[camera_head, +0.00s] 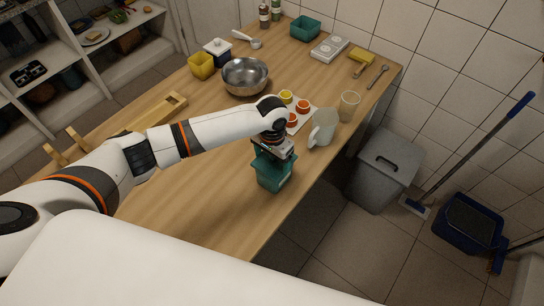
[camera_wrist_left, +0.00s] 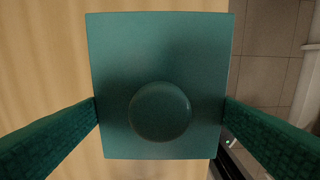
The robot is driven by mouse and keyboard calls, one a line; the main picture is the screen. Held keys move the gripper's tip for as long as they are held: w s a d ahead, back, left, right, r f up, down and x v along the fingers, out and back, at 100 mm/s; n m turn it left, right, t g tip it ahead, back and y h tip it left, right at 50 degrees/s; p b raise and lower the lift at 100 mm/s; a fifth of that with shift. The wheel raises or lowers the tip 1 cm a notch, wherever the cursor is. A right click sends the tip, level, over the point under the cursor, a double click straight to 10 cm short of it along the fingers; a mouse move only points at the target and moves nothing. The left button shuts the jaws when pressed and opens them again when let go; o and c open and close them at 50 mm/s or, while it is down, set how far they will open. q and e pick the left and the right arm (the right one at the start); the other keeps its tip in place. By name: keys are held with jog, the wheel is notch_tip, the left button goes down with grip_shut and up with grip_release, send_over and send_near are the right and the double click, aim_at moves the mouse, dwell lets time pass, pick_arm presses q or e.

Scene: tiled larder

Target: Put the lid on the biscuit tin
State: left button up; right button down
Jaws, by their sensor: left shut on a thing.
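The green square lid (camera_wrist_left: 160,60) with its round knob (camera_wrist_left: 160,112) fills the middle of the left wrist view. My left gripper (camera_wrist_left: 160,115) is shut on the lid, with one finger at its left edge and one at its right. In the head view this gripper (camera_head: 275,157) points down at the green biscuit tin (camera_head: 275,176), near the table's right edge. The lid is at or just above the tin's top; I cannot tell whether it rests on the rim. The wrist view shows no tin beneath the lid. My right gripper is not in view.
A white jug (camera_head: 322,130), a clear cup (camera_head: 348,106) and a white tray (camera_head: 303,117) of small cups stand just behind. A metal bowl (camera_head: 245,76) is farther back. The wooden table (camera_head: 205,200) is clear at the front. A grey bin (camera_head: 384,170) stands on the floor at right.

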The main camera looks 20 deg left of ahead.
pick_arm(q)
jog(key=shift+r+p, duration=0.1)
jog(key=shift+p, duration=0.55)
dwell(0.6)
jog(key=shift+f, duration=0.55)
dwell(0.7)
jog(key=shift+f+p, duration=0.3)
jog(key=shift+p, duration=0.15)
dwell(0.9)
jog(key=o, duration=0.8)
jog(key=shift+r+p, duration=3.5)
jog(key=shift+p, duration=0.4)
jog(key=shift+s+f, duration=0.1)
